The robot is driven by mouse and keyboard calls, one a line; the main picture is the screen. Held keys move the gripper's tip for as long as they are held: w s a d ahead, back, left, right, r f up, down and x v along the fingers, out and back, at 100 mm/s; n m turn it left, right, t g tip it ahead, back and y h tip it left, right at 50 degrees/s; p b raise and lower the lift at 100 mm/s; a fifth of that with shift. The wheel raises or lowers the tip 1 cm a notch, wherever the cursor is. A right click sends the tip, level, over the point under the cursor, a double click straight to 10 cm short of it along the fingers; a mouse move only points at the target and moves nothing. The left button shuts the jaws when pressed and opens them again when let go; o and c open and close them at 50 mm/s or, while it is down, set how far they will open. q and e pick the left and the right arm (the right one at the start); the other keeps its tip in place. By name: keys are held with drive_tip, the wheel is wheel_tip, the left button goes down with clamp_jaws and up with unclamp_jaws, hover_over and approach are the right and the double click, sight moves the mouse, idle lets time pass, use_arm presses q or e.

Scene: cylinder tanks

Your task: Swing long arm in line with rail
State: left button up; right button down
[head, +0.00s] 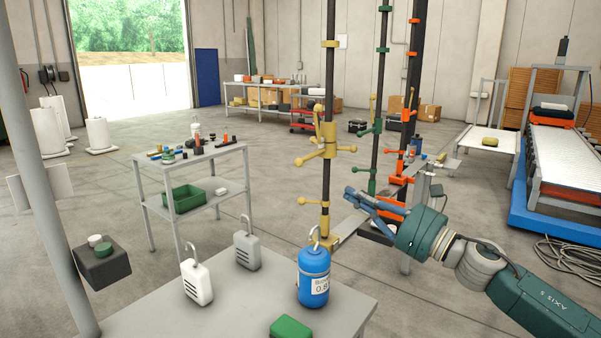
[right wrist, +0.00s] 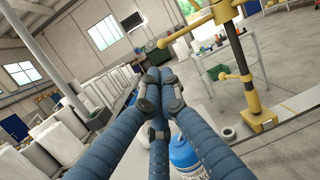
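A dark post with yellow fittings (head: 326,145) stands beyond the grey table, with short yellow arms sticking out sideways; it also shows at the right of the right wrist view (right wrist: 235,45). Posts with green (head: 376,127) and orange (head: 408,135) fittings stand behind it. A pale flat beam (head: 348,226) runs along their feet, perhaps the rail. I cannot tell which piece is the long arm. My right gripper (head: 349,192) points left, right of the yellow post and apart from it in the picture. Its blue fingers meet at the tips (right wrist: 157,76) with nothing seen between them. My left gripper is out of view.
On the near grey table (head: 225,312) stand a blue bottle with a hook (head: 313,275), grey and white padlock-shaped weights (head: 247,250) and a green block (head: 290,327). A cart (head: 190,160) stands behind. A roller conveyor (head: 566,160) is at right. Floor between is open.

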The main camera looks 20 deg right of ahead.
drive_tip(key=p, duration=0.7)
approach(300, 164)
drive_tip(key=x, duration=0.5)
drive_tip(key=shift+w+a+r, duration=0.25)
drive_tip(key=shift+w+a, duration=0.3)
drive_tip(key=shift+w, duration=0.2)
drive_tip(key=shift+w+a+f, duration=0.1)
drive_tip(key=shift+w+a, duration=0.5)
drive_tip(key=shift+a, duration=0.2)
drive_tip(key=shift+s+d, duration=0.1)
drive_tip(key=shift+d, duration=0.05)
